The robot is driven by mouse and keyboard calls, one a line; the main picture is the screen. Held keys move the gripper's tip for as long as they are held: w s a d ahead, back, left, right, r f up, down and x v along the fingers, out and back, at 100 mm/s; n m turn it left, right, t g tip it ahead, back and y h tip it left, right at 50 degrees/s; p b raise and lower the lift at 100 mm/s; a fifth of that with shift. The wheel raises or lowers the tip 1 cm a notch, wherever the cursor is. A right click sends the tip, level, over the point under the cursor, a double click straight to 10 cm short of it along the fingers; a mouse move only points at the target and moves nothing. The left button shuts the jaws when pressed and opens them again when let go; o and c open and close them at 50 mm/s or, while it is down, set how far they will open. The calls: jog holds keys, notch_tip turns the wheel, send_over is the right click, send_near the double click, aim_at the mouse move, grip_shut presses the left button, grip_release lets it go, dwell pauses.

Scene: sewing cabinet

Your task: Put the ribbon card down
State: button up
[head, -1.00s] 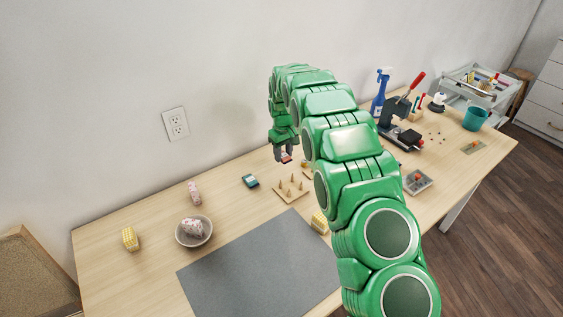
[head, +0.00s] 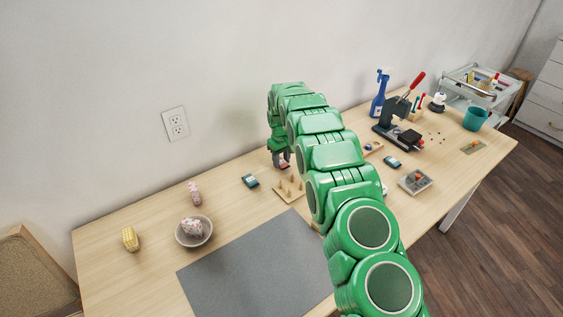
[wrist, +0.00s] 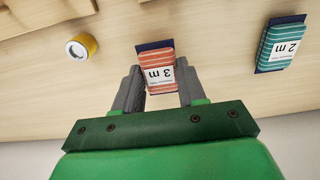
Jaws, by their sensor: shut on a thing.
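The orange ribbon card (wrist: 157,70), marked "3 m", is between the two fingers of my gripper (wrist: 162,88) in the wrist view. My gripper is shut on it. In the head view my gripper (head: 282,161) is low at the back of the table, behind the wooden peg board, with a bit of the orange card (head: 285,166) showing. I cannot tell whether the card touches the table. A teal ribbon card (wrist: 281,44), marked "2 m", lies to its right in the wrist view; in the head view the teal card (head: 250,181) lies left of my gripper.
The peg board (head: 291,192) stands just in front of my gripper. A yellow-rimmed round thing (wrist: 82,47) is near in the wrist view. A blue card (head: 392,162) and a grey tray (head: 415,187) lie to the right. A grey mat (head: 255,265) and a bowl (head: 207,237) are to the front left.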

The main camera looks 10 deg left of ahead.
aim_at(282, 162)
jog(key=shift+f, duration=0.5)
jog(key=shift+f, duration=0.1)
jog(key=o, duration=1)
notch_tip(282, 162, up, 12)
jog(key=shift+r, duration=0.15)
